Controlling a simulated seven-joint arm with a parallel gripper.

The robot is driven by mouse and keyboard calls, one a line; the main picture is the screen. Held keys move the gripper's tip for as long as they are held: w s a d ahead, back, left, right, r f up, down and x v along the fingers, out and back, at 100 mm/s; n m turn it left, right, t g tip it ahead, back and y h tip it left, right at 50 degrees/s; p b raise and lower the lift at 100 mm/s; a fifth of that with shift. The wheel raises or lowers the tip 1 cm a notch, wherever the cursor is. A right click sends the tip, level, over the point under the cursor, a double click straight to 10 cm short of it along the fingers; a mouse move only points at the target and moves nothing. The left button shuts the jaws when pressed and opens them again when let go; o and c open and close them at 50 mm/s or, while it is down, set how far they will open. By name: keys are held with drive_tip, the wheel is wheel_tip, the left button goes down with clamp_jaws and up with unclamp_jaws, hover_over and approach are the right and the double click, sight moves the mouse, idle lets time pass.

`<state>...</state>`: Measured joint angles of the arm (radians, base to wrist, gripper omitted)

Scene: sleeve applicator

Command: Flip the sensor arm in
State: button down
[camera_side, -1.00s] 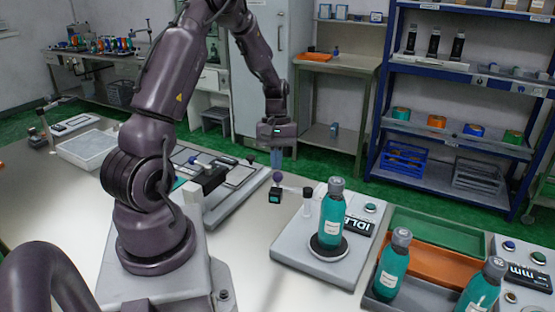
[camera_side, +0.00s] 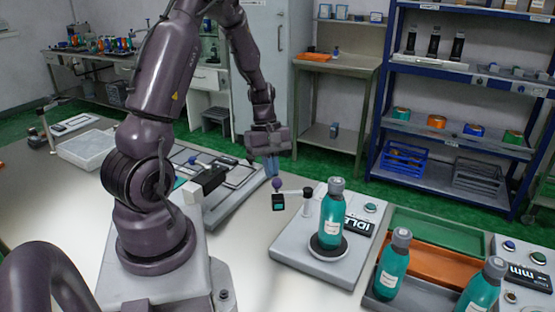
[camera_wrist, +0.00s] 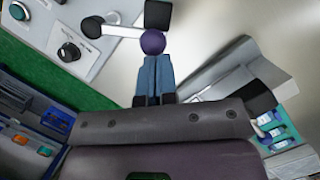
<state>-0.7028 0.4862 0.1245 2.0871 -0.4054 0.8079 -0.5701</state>
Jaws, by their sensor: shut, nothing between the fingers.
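The sensor arm (camera_side: 293,192) is a pale bar on a short post at the left edge of the grey applicator. It points left, away from the teal bottle (camera_side: 332,220) on the round pad. Its free end carries a purple ball knob (camera_side: 276,184) and a dark sensor head (camera_side: 279,202) with a teal screen. My gripper (camera_side: 272,174) is shut and empty, its blue fingertips right at the knob. In the wrist view the fingertips (camera_wrist: 155,58) meet the near side of the knob (camera_wrist: 152,42); I cannot tell whether they press on it. The bar (camera_wrist: 118,31) extends left there.
The applicator (camera_side: 300,250) has an IDLE display (camera_side: 357,227) behind the bottle. A tray (camera_side: 375,300) with two more bottles stands at right, by green and orange bins. A grey flat fixture (camera_side: 230,200) lies left of the sensor arm. Bare table lies in front.

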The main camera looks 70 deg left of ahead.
drive_tip(key=d+n, duration=0.1)
drive_tip(key=n, duration=0.1)
drive_tip(key=d+n+t, duration=0.1)
drive_tip(key=d, duration=0.1)
drive_tip(key=d+n, duration=0.1)
drive_tip(key=n, duration=0.1)
drive_tip(key=shift+s+d+n+t+y, duration=0.25)
drive_tip(key=shift+s+n+t+y, duration=0.05)
drive_tip(key=shift+s, duration=0.1)
drive_tip(key=shift+w+d, duration=0.25)
drive_tip(key=shift+d, duration=0.55)
drive_tip(key=shift+w+d, duration=0.2)
drive_tip(key=shift+d, duration=0.6)
approach(280, 186)
drive_tip(key=s+d+r, duration=0.3)
drive_tip(key=s+r, duration=0.1)
drive_tip(key=s, duration=0.1)
drive_tip(key=shift+a+f, duration=0.1)
drive_tip(key=shift+a, duration=0.15)
drive_tip(key=shift+w, duration=0.1)
